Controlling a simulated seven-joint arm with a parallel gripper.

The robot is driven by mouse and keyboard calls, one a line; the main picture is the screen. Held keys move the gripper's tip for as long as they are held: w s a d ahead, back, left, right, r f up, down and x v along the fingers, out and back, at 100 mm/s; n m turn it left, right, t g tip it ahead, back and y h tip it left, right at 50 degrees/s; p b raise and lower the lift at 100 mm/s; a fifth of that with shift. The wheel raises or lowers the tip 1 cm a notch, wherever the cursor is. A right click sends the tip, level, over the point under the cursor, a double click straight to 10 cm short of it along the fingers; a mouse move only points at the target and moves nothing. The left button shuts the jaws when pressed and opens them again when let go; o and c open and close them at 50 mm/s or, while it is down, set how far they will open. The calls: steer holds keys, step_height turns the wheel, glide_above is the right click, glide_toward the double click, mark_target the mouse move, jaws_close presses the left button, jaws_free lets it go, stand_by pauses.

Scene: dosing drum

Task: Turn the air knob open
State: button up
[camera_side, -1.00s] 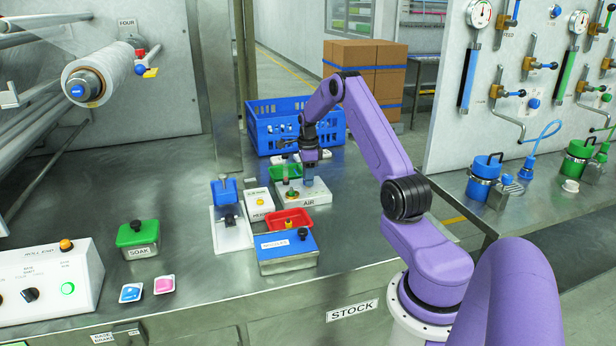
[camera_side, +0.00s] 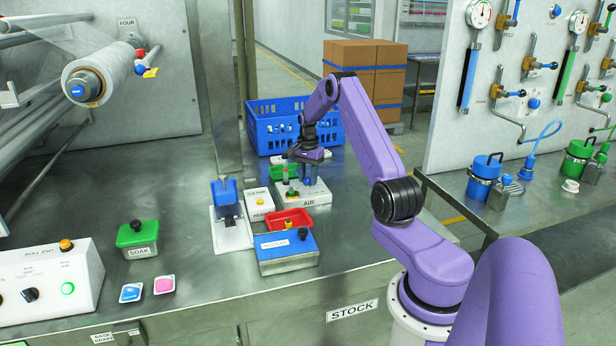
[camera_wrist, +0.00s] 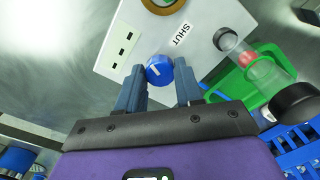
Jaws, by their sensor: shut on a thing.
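The air knob is the round blue knob with a white line (camera_wrist: 160,69), on the white AIR box (camera_side: 318,197). In the wrist view it lies between the two fingers of my gripper (camera_wrist: 159,88), which is shut on it. In the side view my gripper (camera_side: 307,182) points down at the top of the AIR box, and the knob is hard to make out there. A SHUT label (camera_wrist: 181,33) is on the box face near the knob.
A green tray (camera_side: 283,173) and a clear cylinder (camera_wrist: 262,72) are close beside the AIR box. A white box with a yellow button (camera_side: 259,202), a red tray (camera_side: 289,218) and a blue-lidded box (camera_side: 288,250) stand nearer. A blue crate (camera_side: 275,128) is behind.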

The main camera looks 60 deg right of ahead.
mark_target(308, 179)
steer(key=n, duration=0.5)
steer(key=shift+n, duration=0.3)
steer(key=n, duration=0.5)
steer(key=shift+r+n, duration=0.1)
steer(key=shift+n, duration=0.2)
steer(key=n, duration=0.5)
steer(key=shift+n, duration=2.4)
steer(key=o, duration=1)
steer(key=shift+o, duration=0.2)
step_height(308, 179, up, 17)
steer(key=shift+r, duration=0.2)
